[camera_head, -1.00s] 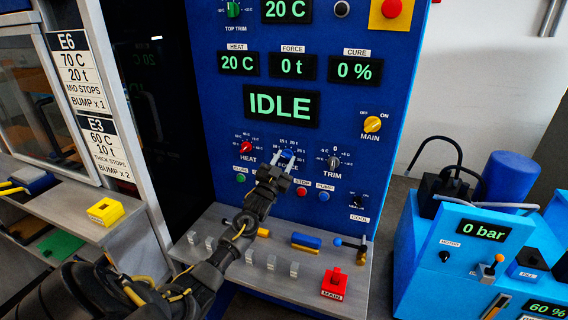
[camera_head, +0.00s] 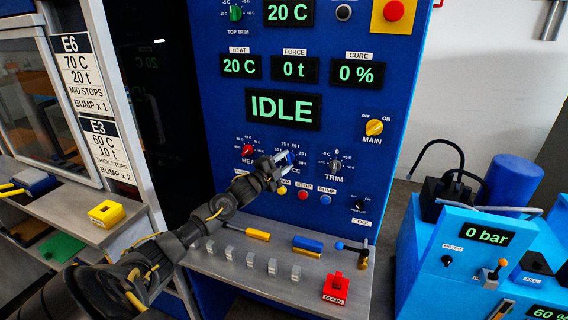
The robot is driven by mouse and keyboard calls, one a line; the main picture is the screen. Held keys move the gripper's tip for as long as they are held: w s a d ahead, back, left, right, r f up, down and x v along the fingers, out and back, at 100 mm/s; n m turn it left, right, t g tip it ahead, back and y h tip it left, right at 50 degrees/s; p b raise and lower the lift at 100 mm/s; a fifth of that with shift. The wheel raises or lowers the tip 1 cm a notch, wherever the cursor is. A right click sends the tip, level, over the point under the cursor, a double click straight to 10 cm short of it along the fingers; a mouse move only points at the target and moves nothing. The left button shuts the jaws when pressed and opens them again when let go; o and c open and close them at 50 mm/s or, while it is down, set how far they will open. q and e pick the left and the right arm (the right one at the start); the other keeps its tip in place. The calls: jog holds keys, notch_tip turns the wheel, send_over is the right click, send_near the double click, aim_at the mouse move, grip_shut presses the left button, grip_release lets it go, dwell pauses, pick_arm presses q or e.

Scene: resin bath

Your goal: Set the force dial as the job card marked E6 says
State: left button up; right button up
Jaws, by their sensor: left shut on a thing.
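The job card E6 (camera_head: 75,75) on the left frame reads 70 C, 20 t, mid stops, bump x 1. The blue force dial (camera_head: 289,157) is on the blue press panel, with 15 t and 20 t legible above it. My left gripper (camera_head: 284,162) reaches it from the lower left and is shut on it. The fingers hide much of the dial, so its pointer cannot be read. The force display (camera_head: 294,69) reads 0 t, and the large display (camera_head: 283,108) reads IDLE. My right gripper is not in view.
The red heat dial (camera_head: 248,151) is left of the gripper and the trim dial (camera_head: 335,167) is right of it. Several small buttons, including the red stop button (camera_head: 303,195), sit just below. A grey shelf (camera_head: 215,258) holds stops and a red MAIN block (camera_head: 336,287).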

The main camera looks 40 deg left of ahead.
pick_arm(q)
jog(key=shift+r+m+g, duration=0.1)
jog(key=shift+m+g, duration=0.65)
jog(key=shift+m, duration=1.1)
jog(key=shift+r+m+g, duration=0.1)
jog(key=shift+m+g, duration=0.65)
jog(key=shift+m, duration=1.1)
jog(key=o, duration=1)
jog(key=shift+s+a+r+b, duration=0.1)
jog(key=shift+s+r+b, duration=0.15)
jog(key=shift+s+b, duration=1.05)
jog(key=shift+s+r+b, duration=0.3)
jog(key=shift+s, duration=1.95)
jog(key=shift+s+a+r+b, duration=0.1)
jog(key=shift+s+r+b, duration=0.15)
jog(key=shift+s+b, duration=1.05)
